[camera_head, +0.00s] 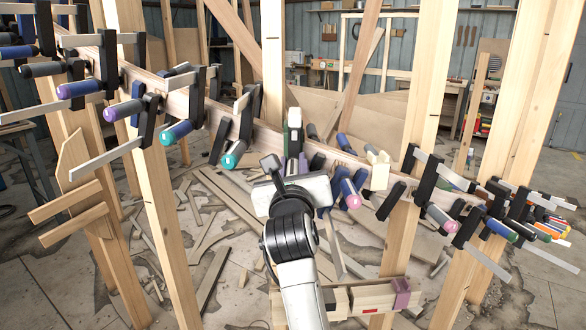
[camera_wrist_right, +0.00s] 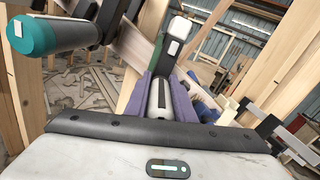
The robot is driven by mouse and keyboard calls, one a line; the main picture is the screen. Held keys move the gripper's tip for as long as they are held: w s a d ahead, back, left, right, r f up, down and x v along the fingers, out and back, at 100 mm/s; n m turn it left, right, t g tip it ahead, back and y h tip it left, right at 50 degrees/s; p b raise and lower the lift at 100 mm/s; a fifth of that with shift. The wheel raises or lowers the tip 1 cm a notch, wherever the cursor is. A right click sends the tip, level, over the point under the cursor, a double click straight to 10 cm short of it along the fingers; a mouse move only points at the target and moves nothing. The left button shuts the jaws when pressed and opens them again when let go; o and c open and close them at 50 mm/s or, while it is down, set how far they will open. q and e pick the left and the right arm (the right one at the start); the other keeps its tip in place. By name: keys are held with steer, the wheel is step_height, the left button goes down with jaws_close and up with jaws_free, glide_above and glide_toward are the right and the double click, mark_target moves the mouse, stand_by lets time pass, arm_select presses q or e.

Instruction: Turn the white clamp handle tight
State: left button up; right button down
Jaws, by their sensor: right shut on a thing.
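The white clamp handle (camera_wrist_right: 160,98), pale with a dark stripe, sits between the two purple fingers of my right gripper (camera_wrist_right: 163,88) in the right wrist view. The fingers are shut on it. In the head view my right gripper (camera_head: 293,166) reaches up from below to the middle of the curved stringer. The clamp's white and green upper part (camera_head: 294,119) stands above the fingers; its white and black end (camera_wrist_right: 176,36) shows in the wrist view. The handle is mostly hidden by my gripper in the head view. My left gripper is not in view.
The curved wooden stringer (camera_head: 262,135) runs across, on upright posts, with several clamps along it. A teal-handled clamp (camera_head: 234,154) is close on the left, a blue and pink one (camera_head: 350,193) on the right. Wood scraps litter the floor.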

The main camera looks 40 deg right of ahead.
mark_target(294, 160)
steer(key=shift+m+b, duration=0.4)
steer(key=shift+m, duration=0.8)
steer(key=shift+d, duration=0.1)
steer(key=c, duration=1.5)
jaws_free()
steer(key=shift+r, duration=0.15)
step_height(294, 160, up, 10)
steer(key=shift+f, duration=0.1)
steer(key=shift+s, duration=0.15)
